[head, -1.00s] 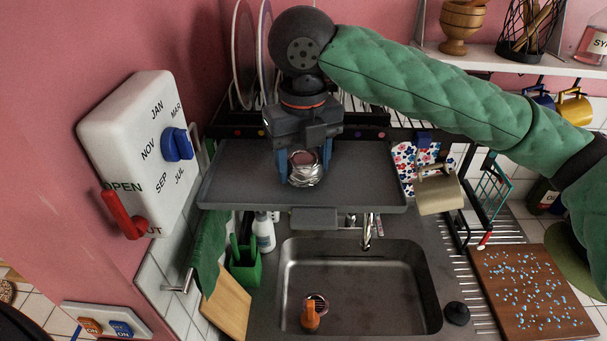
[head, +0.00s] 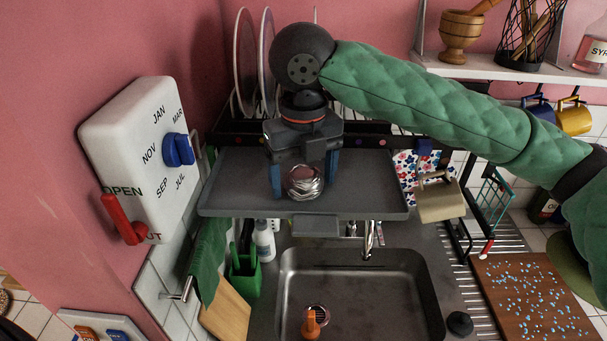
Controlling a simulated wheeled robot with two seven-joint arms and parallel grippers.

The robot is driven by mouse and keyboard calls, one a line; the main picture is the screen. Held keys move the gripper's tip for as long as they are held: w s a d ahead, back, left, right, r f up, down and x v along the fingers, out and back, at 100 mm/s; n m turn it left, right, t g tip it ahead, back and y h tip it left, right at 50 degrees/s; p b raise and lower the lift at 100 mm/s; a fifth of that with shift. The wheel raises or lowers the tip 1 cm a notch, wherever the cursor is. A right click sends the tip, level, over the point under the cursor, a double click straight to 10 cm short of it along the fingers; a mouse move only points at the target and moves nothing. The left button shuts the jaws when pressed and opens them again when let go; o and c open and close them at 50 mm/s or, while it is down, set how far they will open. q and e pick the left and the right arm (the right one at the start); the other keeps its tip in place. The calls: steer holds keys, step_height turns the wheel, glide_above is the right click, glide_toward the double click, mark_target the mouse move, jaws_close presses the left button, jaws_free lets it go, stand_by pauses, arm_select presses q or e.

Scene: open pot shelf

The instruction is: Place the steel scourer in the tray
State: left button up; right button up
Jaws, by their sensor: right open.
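The steel scourer (head: 304,182) is a shiny, crumpled silver ball. It rests on the grey tray (head: 372,188), near the tray's front edge and left of its right half. My right gripper (head: 305,188) reaches down from above and behind it. Its blue fingers are spread wide, one on each side of the scourer, with a gap showing at each side. The scourer hides part of the space between the fingers. My left gripper is out of view.
White plates (head: 244,62) stand in a rack behind the tray. A control box with a red lever (head: 124,222) is on the left wall. The sink (head: 360,290) and tap (head: 369,240) lie below the tray. A beige mug (head: 438,203) hangs at right.

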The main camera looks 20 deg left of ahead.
mark_target(304, 173)
steer(key=shift+r+p, duration=0.3)
steer(key=shift+r, duration=0.2)
step_height(304, 173, up, 2)
steer(key=shift+r+p, duration=0.2)
steer(key=shift+p, duration=0.75)
step_height(304, 173, up, 2)
steer(key=shift+s+r+p, duration=0.1)
steer(key=shift+r+p, duration=0.05)
steer(key=shift+p, duration=0.7)
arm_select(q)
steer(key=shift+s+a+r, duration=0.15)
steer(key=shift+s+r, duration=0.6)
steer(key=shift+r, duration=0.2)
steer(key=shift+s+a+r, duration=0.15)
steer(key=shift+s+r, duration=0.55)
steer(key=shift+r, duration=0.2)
arm_select(e)
step_height(304, 173, up, 6)
steer(key=shift+r, duration=0.2)
